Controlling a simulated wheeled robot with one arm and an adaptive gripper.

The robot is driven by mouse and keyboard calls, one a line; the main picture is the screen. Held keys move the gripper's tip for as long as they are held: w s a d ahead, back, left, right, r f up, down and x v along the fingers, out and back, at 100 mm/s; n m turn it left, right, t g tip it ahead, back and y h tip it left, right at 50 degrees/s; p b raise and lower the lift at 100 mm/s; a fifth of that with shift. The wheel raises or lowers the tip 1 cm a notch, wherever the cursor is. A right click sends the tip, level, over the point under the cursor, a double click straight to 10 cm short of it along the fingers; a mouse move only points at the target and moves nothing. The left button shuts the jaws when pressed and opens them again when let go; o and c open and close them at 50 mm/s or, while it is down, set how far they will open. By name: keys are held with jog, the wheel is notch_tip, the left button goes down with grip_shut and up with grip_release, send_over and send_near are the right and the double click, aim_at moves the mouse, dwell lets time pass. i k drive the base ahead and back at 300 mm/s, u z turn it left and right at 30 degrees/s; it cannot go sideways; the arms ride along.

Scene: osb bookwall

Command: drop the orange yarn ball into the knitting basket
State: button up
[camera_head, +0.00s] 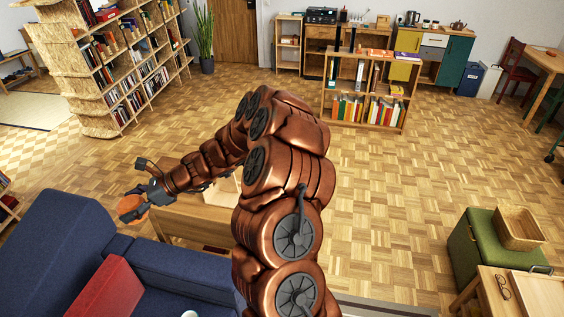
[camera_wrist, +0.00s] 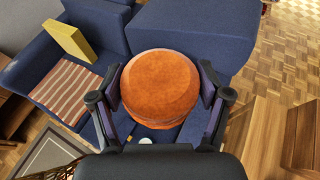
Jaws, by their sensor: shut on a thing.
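The orange yarn ball (camera_wrist: 160,85) sits between the two fingers of my gripper (camera_wrist: 160,98), which is shut on it. In the head view the ball (camera_head: 133,208) is partly hidden by my gripper (camera_head: 138,201), which is held out at the left over the edge of the blue sofa. An open wicker basket (camera_head: 519,229) rests on the green ottoman at the right, far from my gripper. It looks empty; I cannot tell whether it is the knitting basket. A woven edge (camera_wrist: 58,171) shows at the bottom left of the wrist view, mostly cut off.
The blue sofa (camera_head: 50,240) with a red cushion (camera_head: 107,290) fills the lower left. A wooden table (camera_head: 190,222) stands beside my forearm, partly hidden. A side table (camera_head: 490,290) is at the lower right. Parquet floor (camera_head: 400,190) is clear in the middle.

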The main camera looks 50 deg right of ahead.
aim_at(515, 235)
jog(key=z, duration=3.6)
